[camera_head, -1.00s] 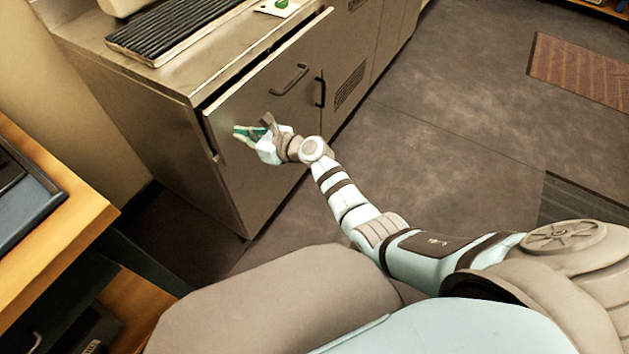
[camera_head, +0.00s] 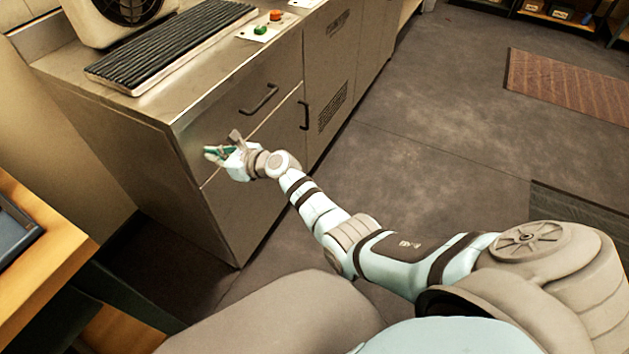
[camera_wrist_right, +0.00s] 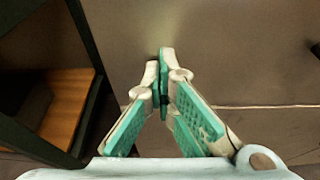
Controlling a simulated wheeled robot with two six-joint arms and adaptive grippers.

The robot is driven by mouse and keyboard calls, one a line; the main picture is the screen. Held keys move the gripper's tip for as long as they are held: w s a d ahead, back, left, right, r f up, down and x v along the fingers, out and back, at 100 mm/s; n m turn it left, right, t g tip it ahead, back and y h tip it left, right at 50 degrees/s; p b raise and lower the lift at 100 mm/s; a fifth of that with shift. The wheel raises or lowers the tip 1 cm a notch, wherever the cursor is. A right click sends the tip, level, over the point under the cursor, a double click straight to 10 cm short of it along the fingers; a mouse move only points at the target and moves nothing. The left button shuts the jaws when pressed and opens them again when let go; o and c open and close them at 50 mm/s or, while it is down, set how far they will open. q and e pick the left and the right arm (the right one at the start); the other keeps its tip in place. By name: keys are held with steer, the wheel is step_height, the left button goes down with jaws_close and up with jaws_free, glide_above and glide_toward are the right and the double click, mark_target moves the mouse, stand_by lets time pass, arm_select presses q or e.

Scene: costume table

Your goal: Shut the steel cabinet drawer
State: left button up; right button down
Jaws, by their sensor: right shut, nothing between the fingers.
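The steel cabinet (camera_head: 165,185) stands at the upper left of the head view. Its top drawer (camera_head: 225,112) has a bar handle (camera_head: 258,99), and its front looks flush with the cabinet, with no dark gap along the countertop. My right gripper (camera_head: 212,153) is shut and empty at the lower left part of the drawer front. In the right wrist view its fingertips (camera_wrist_right: 160,62) meet in front of a plain steel face (camera_wrist_right: 235,60); I cannot tell whether they touch it. My left gripper is not in view.
On the countertop are a black ribbed mat (camera_head: 172,45), a fan unit (camera_head: 125,15) and a panel with green and red buttons (camera_head: 268,25). A wooden table (camera_head: 45,235) stands at the left. The floor to the right is open, with a brown mat (camera_head: 570,85).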

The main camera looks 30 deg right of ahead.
steer(key=s+d+r+m+t+p, duration=0.2)
steer(key=s+d+r+m+p, duration=0.2)
steer(key=s+d+m+p, duration=0.45)
steer(key=s+d+f+m+g+h, duration=0.1)
steer(key=s+d+f+m+h, duration=0.4)
steer(key=f+m, duration=0.5)
steer(key=s+d+f+m+g+h, duration=0.25)
steer(key=s+d+f+m, duration=0.3)
steer(key=f+m, duration=0.4)
steer(key=s+f+m+g+h, duration=0.1)
steer(key=s+f+m+g, duration=0.1)
steer(key=s+f+m, duration=0.45)
steer(key=s+f+m+g, duration=0.2)
steer(key=s+m, duration=0.1)
steer(key=s, duration=0.6)
steer(key=s+a+f+m+g+p, duration=0.1)
steer(key=s+f+m+g, duration=0.1)
steer(key=s, duration=1.1)
steer(key=s+f+m+g+p, duration=0.1)
steer(key=s+f+g, duration=0.3)
steer(key=s, duration=0.9)
steer(key=shift+a+m, duration=0.4)
steer(key=shift+m, duration=0.25)
